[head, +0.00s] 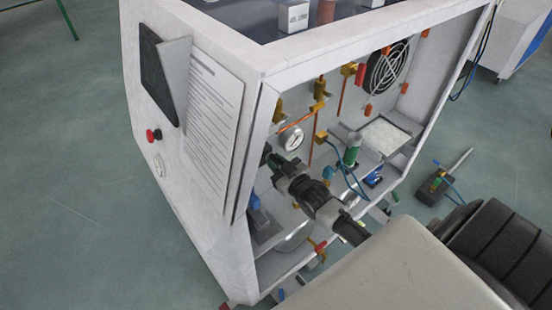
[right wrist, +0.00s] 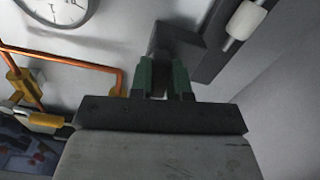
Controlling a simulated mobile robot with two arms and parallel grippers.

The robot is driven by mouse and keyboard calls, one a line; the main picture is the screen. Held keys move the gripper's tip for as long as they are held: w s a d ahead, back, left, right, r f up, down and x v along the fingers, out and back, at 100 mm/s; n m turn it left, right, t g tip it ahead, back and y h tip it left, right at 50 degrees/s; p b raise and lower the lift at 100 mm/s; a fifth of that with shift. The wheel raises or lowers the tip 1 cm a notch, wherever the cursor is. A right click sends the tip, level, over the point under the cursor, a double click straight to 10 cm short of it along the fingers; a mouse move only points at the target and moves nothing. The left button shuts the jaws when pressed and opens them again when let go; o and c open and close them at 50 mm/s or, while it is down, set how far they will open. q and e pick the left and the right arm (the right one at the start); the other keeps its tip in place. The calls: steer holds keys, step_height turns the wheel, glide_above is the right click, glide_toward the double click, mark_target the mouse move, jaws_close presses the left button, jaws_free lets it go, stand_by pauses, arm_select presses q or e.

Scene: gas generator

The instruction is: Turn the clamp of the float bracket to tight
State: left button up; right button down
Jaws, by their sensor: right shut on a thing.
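The float bracket (right wrist: 222,40) is a dark grey angled piece at the upper right of the right wrist view. A white cylinder on a metal rod sits beside it. Its clamp (right wrist: 172,42) appears to be the dark grey part at the bracket's left end. My right gripper (right wrist: 163,80), with green finger pads, is shut on this dark part; the gripped portion is mostly hidden between the fingers. In the head view my right gripper (head: 268,157) reaches into the open cabinet near its left inner wall, where the clamp cannot be made out. My left gripper is not in view.
The white cabinet (head: 190,200) surrounds my right arm, with its left front edge close by. A round gauge (head: 290,138), copper pipes (head: 341,97) and a fan (head: 386,68) are on the back wall. A green-topped cylinder (head: 352,149) stands right of my gripper.

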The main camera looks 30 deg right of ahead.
steer(key=shift+m+p, duration=0.4)
steer(key=shift+m, duration=0.7)
steer(key=shift+f, duration=0.1)
steer(key=c, duration=1.1)
jaws_free()
steer(key=s, duration=1.1)
steer(key=shift+d, duration=0.4)
steer(key=shift+w, duration=0.1)
